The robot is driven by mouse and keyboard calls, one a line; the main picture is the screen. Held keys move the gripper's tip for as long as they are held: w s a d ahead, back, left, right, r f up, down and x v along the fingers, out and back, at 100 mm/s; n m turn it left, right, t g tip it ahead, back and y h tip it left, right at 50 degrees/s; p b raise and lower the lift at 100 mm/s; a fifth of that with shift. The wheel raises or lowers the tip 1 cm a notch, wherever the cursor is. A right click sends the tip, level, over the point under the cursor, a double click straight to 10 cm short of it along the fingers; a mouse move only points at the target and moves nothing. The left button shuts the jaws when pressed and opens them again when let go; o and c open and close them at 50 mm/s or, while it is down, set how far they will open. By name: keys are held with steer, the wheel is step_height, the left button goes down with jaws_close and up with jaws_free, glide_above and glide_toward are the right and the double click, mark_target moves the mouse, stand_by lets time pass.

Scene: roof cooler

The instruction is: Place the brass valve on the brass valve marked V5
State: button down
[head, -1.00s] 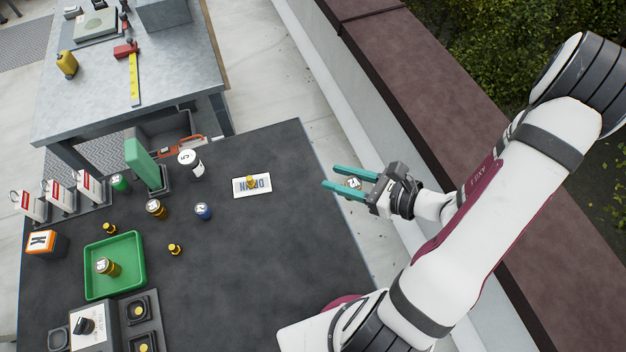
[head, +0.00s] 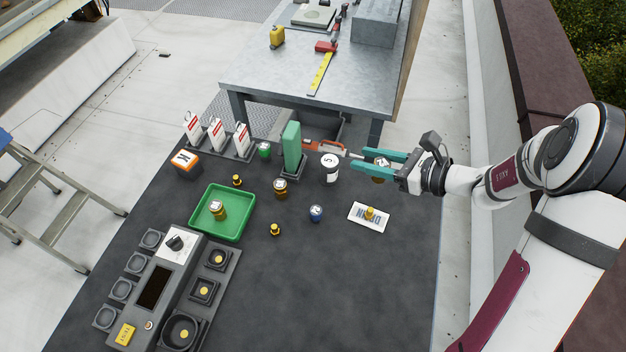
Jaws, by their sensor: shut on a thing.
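My gripper (head: 358,160), with teal fingers, is at the right of the head view, above the dark table. It is shut on a brass-coloured cylinder with a pale labelled top (head: 381,163). One brass valve with a white labelled top (head: 217,208) stands upright in the green tray (head: 196,227). Another brass-brown one (head: 281,189) stands on the bare table right of the tray, left of my gripper. The marks on these tops are too small to read, so I cannot tell which is V5. The held piece is apart from both.
A white canister (head: 329,170) and a green upright block (head: 291,147) stand left of my gripper. A blue cylinder (head: 316,213), a small brass knob (head: 275,230) and a DRAIN plate (head: 357,220) lie nearer. A control panel (head: 155,287) is front left. The front right table is clear.

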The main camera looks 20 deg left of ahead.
steer(key=a+r+n+g, duration=0.2)
steer(key=a, duration=0.9)
glide_above(281, 190)
steer(key=w+a, duration=0.2)
steer(key=a, duration=0.1)
step_height(281, 190, down, 6)
steer(key=f, duration=0.4)
steer(key=shift+a+f+y, duration=0.25)
steer(key=shift+f+y, duration=0.05)
steer(key=shift+f, duration=0.15)
steer(key=shift+c, duration=2.4)
jaws_free()
